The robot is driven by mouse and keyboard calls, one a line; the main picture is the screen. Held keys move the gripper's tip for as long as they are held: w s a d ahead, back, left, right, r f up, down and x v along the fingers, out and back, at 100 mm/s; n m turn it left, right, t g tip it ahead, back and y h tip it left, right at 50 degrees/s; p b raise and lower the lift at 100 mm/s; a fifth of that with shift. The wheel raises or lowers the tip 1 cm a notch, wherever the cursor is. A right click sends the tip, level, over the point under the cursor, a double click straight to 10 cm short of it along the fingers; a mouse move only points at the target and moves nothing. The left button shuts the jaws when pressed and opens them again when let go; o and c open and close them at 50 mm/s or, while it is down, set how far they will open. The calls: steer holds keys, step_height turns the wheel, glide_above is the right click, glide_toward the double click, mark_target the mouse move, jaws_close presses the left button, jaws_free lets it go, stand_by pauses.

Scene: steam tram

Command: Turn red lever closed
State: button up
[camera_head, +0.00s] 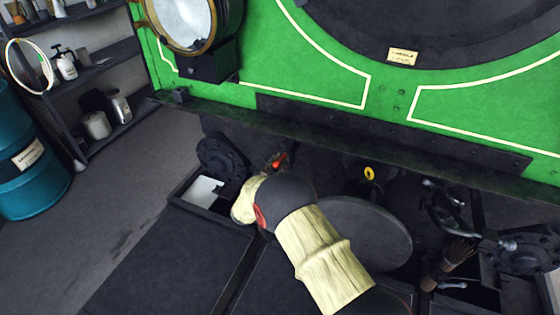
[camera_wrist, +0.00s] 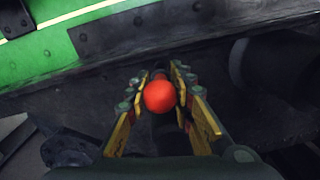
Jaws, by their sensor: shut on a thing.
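The red lever (camera_head: 279,160) shows in the head view as a small red piece under the tram's front beam, just beyond the end of my arm. In the wrist view its round red knob (camera_wrist: 160,97) sits between the two yellow-sided fingers of my gripper (camera_wrist: 158,90). My gripper is shut on the lever near this knob. Behind the knob, the lever's shaft is mostly hidden. In the head view my arm covers most of my gripper and the area just in front of the lever.
The green tram front (camera_head: 320,60) and its dark beam (camera_head: 330,135) lie just above my gripper. A round buffer (camera_head: 222,155) is left of the lever. A yellow ring (camera_head: 369,173) and dark hoses (camera_head: 450,205) are to the right. A blue barrel (camera_head: 28,160) and shelves stand far left; floor between is clear.

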mark_target(283, 156)
jaws_close()
steer(key=shift+r, duration=0.1)
stand_by(0.3)
